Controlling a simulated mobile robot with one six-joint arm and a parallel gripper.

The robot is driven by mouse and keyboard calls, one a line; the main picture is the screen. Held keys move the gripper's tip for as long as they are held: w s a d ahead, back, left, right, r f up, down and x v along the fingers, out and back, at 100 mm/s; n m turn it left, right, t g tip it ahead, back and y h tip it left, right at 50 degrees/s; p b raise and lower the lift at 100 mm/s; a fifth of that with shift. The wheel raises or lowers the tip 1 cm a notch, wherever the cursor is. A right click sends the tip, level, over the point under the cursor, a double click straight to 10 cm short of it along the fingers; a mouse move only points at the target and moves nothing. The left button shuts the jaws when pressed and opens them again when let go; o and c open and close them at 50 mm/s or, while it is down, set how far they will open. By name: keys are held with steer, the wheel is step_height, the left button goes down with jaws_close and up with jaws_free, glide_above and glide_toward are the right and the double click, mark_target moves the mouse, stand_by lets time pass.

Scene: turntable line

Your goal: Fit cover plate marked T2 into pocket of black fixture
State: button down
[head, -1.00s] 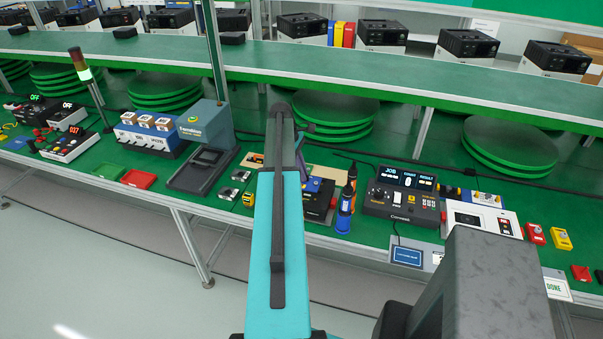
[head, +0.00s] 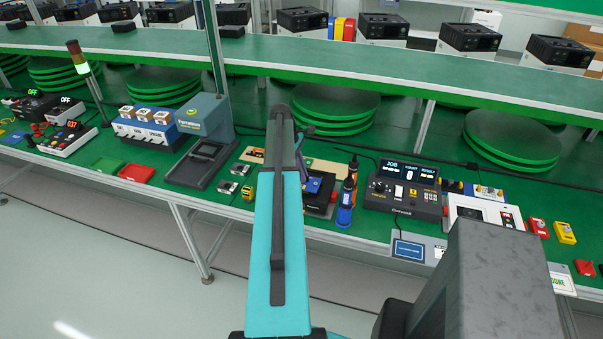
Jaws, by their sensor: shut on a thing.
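My arm reaches forward over the green bench. The purple end of it, with my gripper (head: 308,182), shows just right of the teal link. The fingers are mostly hidden and very small here. A small blue plate (head: 315,186) shows at the gripper's tip, and I take it as the cover plate in the shut jaws; its T2 mark cannot be read. Under and beside it lies the black fixture (head: 320,208), partly hidden by my arm. The pocket does not show clearly, and I cannot tell whether the plate touches the fixture or hangs above it.
A dark control console (head: 403,195) is further right. A grey-blue press (head: 205,130) and a red tray (head: 136,173) are to the left. A raised green shelf (head: 400,80) runs behind.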

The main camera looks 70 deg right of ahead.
steer(key=shift+f, duration=1.1)
steer(key=shift+f, duration=0.6)
stand_by(2.8)
steer(key=c, duration=1.3)
jaws_free()
steer(key=shift+c, duration=0.2)
steer(key=shift+r, duration=0.1)
steer(key=shift+r+p, duration=2.25)
steer(key=shift+r, duration=1.4)
steer(key=shift+w, duration=0.1)
